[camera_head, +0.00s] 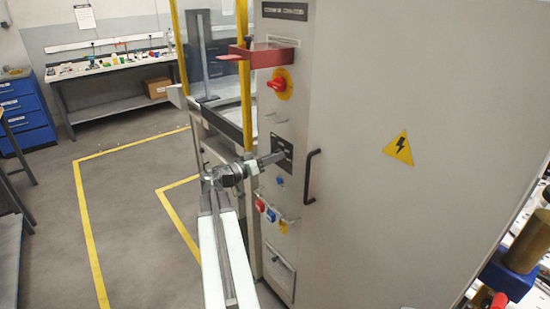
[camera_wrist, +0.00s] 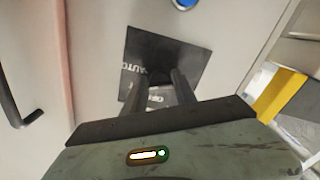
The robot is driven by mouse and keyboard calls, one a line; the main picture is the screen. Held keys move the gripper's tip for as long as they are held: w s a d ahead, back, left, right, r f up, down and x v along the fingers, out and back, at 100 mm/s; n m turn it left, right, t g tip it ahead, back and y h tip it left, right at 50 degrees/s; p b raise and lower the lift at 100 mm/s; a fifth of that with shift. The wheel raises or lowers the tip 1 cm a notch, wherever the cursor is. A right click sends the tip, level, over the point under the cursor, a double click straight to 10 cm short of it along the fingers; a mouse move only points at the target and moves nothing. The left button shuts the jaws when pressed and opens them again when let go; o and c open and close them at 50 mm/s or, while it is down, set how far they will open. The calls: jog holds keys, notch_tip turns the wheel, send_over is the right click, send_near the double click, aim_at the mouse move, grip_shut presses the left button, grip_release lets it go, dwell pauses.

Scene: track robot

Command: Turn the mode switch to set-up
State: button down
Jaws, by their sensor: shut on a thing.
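The mode switch's black plate (camera_head: 284,146) is on the grey cabinet's narrow front panel, left of the black door handle. My gripper (camera_head: 277,158) reaches it from the left, with its tips at the plate. In the wrist view the plate (camera_wrist: 165,48) fills the middle and is turned over. My gripper's two dark fingers (camera_wrist: 158,85) are shut on the switch knob. The knob is hard to make out between them, so I cannot tell which position it points to.
A blue button (camera_head: 280,181) and several coloured buttons are below. The door handle (camera_head: 311,176) sticks out close at the right. Open floor (camera_head: 130,220) lies left.

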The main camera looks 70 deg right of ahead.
jog(key=shift+s+a+n, duration=0.1)
jog(key=shift+n, duration=1.8)
jog(key=c, duration=1.1)
grip_release()
jog(key=shift+o, duration=0.2)
jog(key=shift+r, duration=0.1)
jog(key=v, duration=0.8)
